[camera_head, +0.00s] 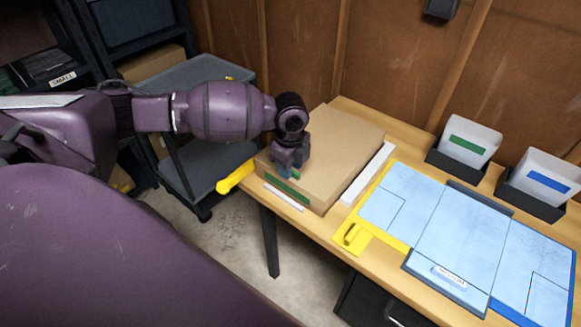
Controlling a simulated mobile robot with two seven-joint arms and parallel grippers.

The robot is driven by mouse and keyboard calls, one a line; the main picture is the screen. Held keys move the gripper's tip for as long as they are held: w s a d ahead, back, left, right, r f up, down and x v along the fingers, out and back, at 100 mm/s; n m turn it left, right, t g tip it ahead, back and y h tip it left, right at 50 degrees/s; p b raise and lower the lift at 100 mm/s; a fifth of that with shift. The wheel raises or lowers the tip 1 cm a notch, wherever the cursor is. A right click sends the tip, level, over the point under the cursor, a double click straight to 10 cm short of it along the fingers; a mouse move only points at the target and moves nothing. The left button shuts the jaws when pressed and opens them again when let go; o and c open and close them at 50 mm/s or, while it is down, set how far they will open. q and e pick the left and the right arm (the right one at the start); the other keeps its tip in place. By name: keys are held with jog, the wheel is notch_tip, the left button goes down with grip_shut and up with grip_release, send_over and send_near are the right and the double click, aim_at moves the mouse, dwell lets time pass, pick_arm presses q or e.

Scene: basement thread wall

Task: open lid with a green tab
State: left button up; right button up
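A closed cardboard box (340,145) stands on the wooden table, left of centre. A green strip (285,187) runs along its near face. My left gripper (286,172) points down at the near left edge of the box top. A small green piece, likely the tab, shows beside its fingertips. The fingers are small and partly hidden by the wrist, so I cannot tell whether they are open or grip the tab. The lid looks flat and down. My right gripper is not in view.
A white bar (368,173) lies right of the box. Blue panels (457,243) and a yellow bracket (351,238) cover the table's right part. Two bins with green (466,146) and blue (548,181) labels stand behind. A grey cart (190,77) stands left, against wooden walls.

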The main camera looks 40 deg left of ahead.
pick_arm(q)
jog(key=shift+f, duration=0.3)
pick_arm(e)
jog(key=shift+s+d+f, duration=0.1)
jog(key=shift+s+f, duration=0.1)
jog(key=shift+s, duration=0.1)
pick_arm(q)
jog(key=shift+c, duration=0.3)
grip_shut()
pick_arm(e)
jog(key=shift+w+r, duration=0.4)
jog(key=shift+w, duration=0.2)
pick_arm(q)
jog(key=shift+w+r, duration=0.1)
